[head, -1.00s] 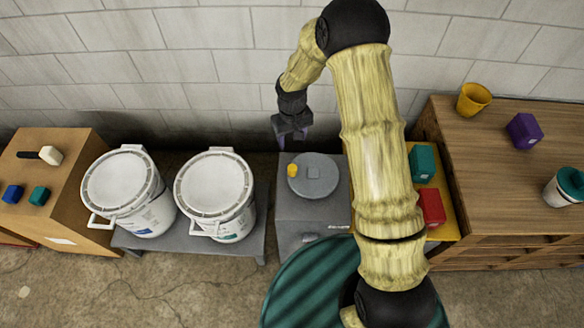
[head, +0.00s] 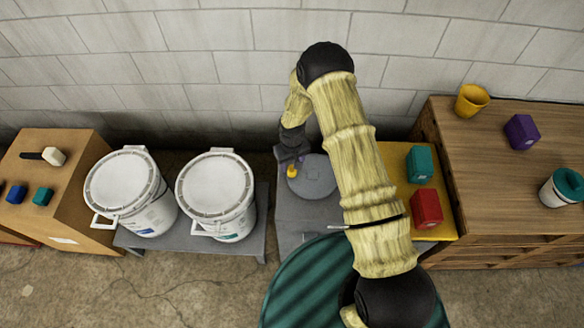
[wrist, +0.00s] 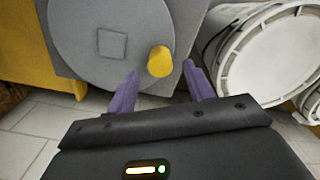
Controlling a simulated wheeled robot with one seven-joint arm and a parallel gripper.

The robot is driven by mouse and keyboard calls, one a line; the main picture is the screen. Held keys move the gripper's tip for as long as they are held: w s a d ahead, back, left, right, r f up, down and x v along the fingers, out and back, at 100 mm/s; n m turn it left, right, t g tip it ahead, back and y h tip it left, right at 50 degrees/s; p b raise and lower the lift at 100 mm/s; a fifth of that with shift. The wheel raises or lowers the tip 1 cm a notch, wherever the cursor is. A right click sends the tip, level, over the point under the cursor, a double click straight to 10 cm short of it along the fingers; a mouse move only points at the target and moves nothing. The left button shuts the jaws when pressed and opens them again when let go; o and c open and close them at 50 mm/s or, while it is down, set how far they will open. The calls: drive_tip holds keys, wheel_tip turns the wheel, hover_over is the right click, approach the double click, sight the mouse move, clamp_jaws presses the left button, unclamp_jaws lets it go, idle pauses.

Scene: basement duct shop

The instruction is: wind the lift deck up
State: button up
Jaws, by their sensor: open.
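The grey crank disc (head: 318,178) lies on top of a grey housing (head: 290,215), with a yellow knob (head: 292,171) near its left edge. In the wrist view the knob (wrist: 160,61) stands up between and just beyond my two purple fingertips. My gripper (wrist: 161,76) is open, with a finger on either side of the knob and no clear contact. In the head view my gripper (head: 295,161) is over the disc's left side. The yellow lift deck (head: 398,158) is right of the housing, bearing a teal box (head: 420,164) and a red box (head: 426,208). My arm hides part of the deck.
Two white buckets (head: 127,184) (head: 215,187) stand on a low grey bench left of the housing. A wooden dresser (head: 500,180) is right of the deck. A mallet (head: 50,156) lies on the far-left cabinet. A block wall is behind.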

sight(292, 169)
drive_tip(key=shift+f, duration=2.15)
drive_tip(key=shift+c, duration=0.2)
clamp_jaws()
